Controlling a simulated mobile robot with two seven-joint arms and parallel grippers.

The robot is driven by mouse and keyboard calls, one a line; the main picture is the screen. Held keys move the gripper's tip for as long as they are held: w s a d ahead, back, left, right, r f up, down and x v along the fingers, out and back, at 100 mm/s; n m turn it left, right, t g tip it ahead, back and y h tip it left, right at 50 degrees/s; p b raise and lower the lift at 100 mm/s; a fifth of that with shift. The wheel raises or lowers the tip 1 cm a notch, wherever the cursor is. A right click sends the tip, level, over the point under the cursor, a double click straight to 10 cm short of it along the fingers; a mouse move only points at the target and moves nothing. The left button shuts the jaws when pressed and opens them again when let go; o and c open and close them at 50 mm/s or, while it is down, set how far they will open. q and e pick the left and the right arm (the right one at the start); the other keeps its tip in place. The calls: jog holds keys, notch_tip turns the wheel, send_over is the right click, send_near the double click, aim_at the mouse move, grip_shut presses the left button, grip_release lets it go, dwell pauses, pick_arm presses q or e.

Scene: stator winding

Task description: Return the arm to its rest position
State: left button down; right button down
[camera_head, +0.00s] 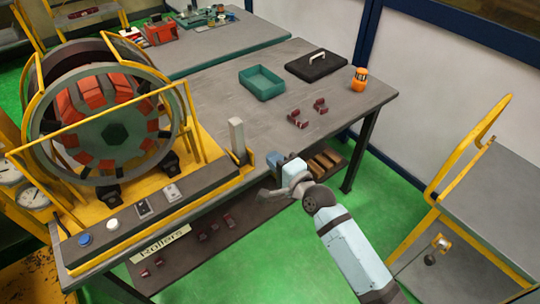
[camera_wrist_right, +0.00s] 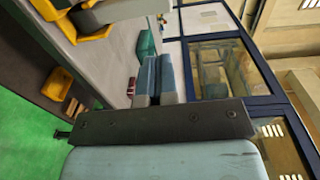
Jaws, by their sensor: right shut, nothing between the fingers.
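My right arm comes in from the lower right in the head view. Its gripper (camera_head: 276,162) is over the near edge of the grey workbench (camera_head: 220,105), just right of the stator machine's yellow base. In the right wrist view the two blue-grey fingers (camera_wrist_right: 158,80) are together with nothing between them. My left gripper does not show in either view.
The stator machine (camera_head: 105,115) stands at the left. A green tray (camera_head: 262,82), black case (camera_head: 316,66), dark red parts (camera_head: 298,119) and orange item (camera_head: 360,79) are on the bench. A yellow-railed cart (camera_head: 490,190) stands right; green floor lies between.

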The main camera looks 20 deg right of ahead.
jog(key=shift+w, duration=0.1)
dwell(0.3)
jog(key=s+d+f+n+g+h, duration=0.1)
jog(key=s+f+n+g, duration=0.1)
jog(key=s+f+n, duration=0.6)
jog(key=s+d+f+n+g+h, duration=0.1)
jog(key=s+d+f+n+g, duration=0.1)
jog(key=s+f+n, duration=0.7)
jog(key=s+g, duration=0.1)
jog(key=s, duration=0.6)
jog(key=shift+h, duration=0.4)
jog(key=shift+s, duration=0.1)
